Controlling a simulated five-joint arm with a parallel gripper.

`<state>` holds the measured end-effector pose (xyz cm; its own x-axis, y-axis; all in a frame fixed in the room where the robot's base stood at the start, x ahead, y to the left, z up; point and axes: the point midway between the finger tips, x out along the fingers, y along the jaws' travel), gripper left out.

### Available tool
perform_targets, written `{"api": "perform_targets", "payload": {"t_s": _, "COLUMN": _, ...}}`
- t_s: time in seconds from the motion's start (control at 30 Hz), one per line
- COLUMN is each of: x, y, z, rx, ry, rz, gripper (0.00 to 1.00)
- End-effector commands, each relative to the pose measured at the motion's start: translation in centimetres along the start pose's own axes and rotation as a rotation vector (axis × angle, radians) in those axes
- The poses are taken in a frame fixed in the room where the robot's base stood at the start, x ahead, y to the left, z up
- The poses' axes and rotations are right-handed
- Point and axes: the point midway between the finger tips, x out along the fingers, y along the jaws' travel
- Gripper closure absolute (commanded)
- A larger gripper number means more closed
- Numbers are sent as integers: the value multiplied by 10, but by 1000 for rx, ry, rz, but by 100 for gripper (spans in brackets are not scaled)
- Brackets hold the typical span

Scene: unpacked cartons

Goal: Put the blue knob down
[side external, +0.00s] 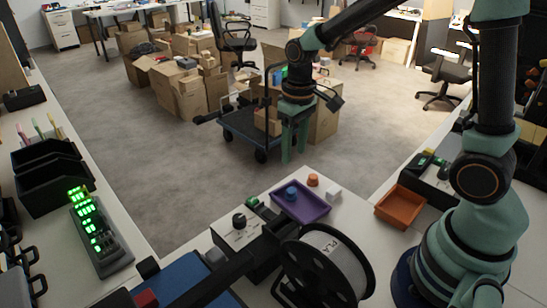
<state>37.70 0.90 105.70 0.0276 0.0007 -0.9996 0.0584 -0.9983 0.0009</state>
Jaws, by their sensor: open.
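The blue knob (291,192) sits in the purple tray (314,214), toward its back left part. My gripper (294,156) points down with its two green fingers apart. It is open and empty, and in this view it shows above the blue knob with a gap between the fingertips and the knob. An orange knob (313,180) stands just behind the tray's back right edge. No part of the blue knob seems hidden by the fingers.
A white block (333,194) lies right of the purple tray. An orange tray (400,206) stands further right, near my arm's base. A large filament spool (325,262) stands in front. A box with a black dial (239,222) is at the left.

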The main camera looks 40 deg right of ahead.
Motion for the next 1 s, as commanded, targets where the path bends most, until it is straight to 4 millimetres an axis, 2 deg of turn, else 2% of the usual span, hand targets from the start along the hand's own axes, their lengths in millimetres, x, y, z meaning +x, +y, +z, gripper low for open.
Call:
{"api": "perform_targets", "payload": {"t_s": 0.17, "x": -38, "y": 1, "z": 13, "rx": 12, "ry": 99, "rz": 3, "gripper": 48}}
{"api": "perform_targets", "payload": {"t_s": 0.3, "x": -70, "y": 2, "z": 32, "rx": 25, "ry": 200, "rz": 7, "gripper": 48}}
{"api": "perform_targets", "payload": {"t_s": 0.5, "x": -100, "y": 3, "z": 62, "rx": 41, "ry": 338, "rz": 11, "gripper": 48}}
{"api": "perform_targets", "payload": {"t_s": 0.73, "x": -114, "y": 4, "z": 84, "rx": 55, "ry": 442, "rz": 14, "gripper": 48}}
{"api": "perform_targets", "payload": {"t_s": 1.0, "x": -116, "y": 4, "z": 89, "rx": 58, "ry": 464, "rz": 14, "gripper": 48}}
